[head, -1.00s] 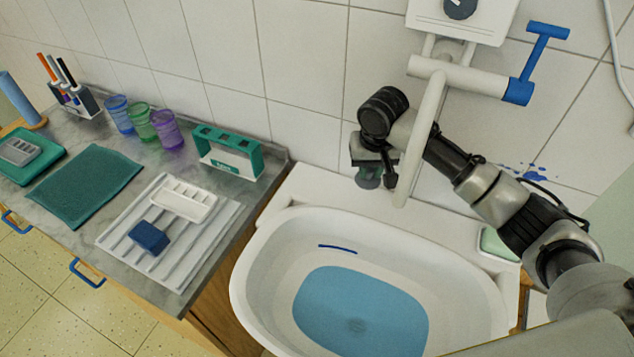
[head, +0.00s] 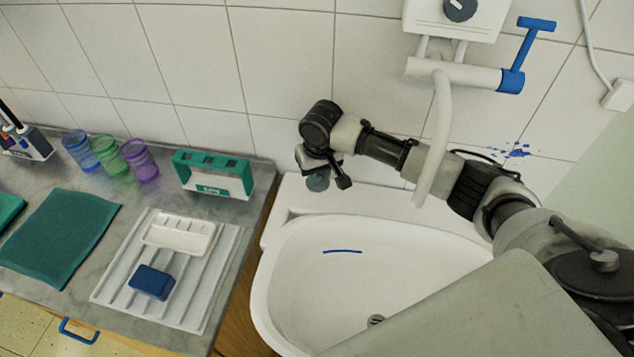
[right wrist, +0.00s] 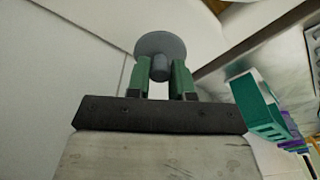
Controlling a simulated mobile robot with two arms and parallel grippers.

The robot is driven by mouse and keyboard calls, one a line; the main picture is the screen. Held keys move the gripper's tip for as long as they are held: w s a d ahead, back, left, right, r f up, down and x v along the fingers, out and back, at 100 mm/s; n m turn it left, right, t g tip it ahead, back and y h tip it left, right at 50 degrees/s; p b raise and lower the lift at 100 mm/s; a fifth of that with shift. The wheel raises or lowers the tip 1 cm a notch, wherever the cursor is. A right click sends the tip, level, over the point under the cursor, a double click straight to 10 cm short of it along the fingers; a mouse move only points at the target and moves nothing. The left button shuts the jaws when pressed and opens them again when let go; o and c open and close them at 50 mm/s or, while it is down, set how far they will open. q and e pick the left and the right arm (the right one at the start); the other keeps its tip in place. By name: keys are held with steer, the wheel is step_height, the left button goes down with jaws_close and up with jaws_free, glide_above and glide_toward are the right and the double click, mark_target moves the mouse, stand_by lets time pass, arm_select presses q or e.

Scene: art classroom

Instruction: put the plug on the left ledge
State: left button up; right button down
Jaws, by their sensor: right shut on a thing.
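The plug (right wrist: 160,45) is a grey disc with a short stem. In the right wrist view its stem sits between the green fingertips of my right gripper (right wrist: 161,78), which is shut on it. In the head view my right gripper (head: 318,178) hangs over the back-left part of the white sink, near the left ledge (head: 287,205). My left gripper is not in view.
The basin (head: 300,265) shows a bare drain (head: 376,320); my arm hides its front right. The white spout (head: 434,140) hangs near my forearm. Left of the sink, the counter holds a green-and-white holder (head: 213,175), cups (head: 140,160) and a ribbed white mat (head: 215,285).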

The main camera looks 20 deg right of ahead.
mark_target(319, 186)
steer(key=shift+a+f, duration=0.15)
steer(key=shift+f, duration=1.85)
steer(key=shift+f, duration=0.1)
steer(key=c, duration=1)
jaws_free()
steer(key=shift+w, duration=0.1)
step_height(319, 186, up, 12)
steer(key=s, duration=0.1)
steer(key=shift+s, duration=0.25)
